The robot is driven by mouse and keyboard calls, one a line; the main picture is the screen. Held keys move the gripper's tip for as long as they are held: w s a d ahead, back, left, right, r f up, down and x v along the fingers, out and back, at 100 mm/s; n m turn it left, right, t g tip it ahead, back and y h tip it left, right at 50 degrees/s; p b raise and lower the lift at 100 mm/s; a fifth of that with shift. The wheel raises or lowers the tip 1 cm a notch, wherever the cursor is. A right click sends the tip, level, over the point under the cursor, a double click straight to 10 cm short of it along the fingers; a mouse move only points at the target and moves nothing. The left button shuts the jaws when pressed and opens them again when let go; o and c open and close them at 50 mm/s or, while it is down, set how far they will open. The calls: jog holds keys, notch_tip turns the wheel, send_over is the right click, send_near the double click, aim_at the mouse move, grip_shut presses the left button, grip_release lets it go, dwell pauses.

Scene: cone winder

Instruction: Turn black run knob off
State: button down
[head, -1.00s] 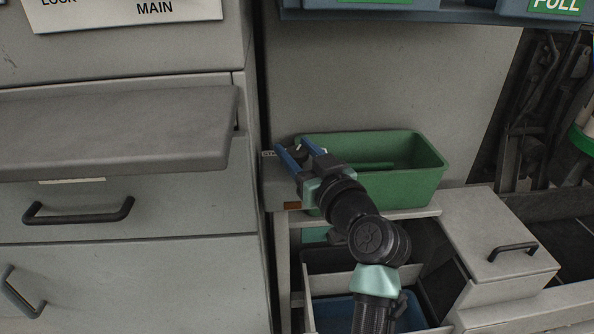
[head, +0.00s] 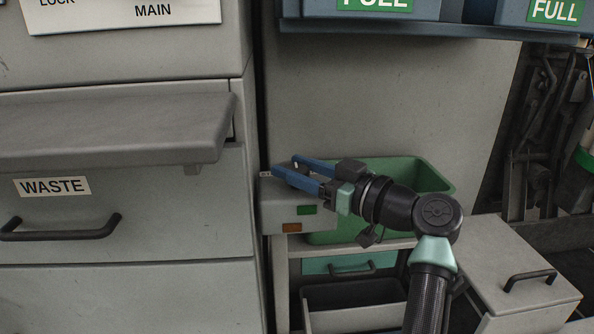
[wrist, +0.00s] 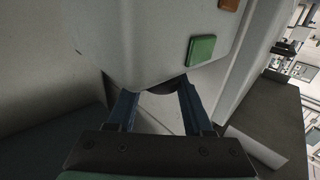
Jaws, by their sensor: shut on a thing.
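A grey control box (head: 285,212) stands at the middle of the head view, with a green button and an orange button on its front. In the wrist view the box (wrist: 150,40) shows with both buttons. The black run knob (wrist: 170,86) shows as a dark rounded edge at the box, between my blue fingers. My gripper (head: 285,163) reaches in from the right over the top of the box. In the wrist view my gripper (wrist: 157,97) has one finger on each side of the knob and is shut on it. The fingers hide most of the knob, and its pointing direction cannot be told.
A green bin (head: 432,178) stands right behind my wrist. A grey cabinet with a WASTE drawer (head: 105,207) and a jutting shelf (head: 110,132) is close on the left. A lidded grey box (head: 510,262) is at lower right. Blue bins marked FULL (head: 375,8) are overhead.

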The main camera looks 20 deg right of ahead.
jog(key=shift+c, duration=1.6)
grip_release()
jog(key=shift+s, duration=0.1)
jog(key=shift+s+d, duration=0.25)
jog(key=shift+s, duration=0.05)
jog(key=p+v, duration=0.4)
jog(key=v, duration=0.8)
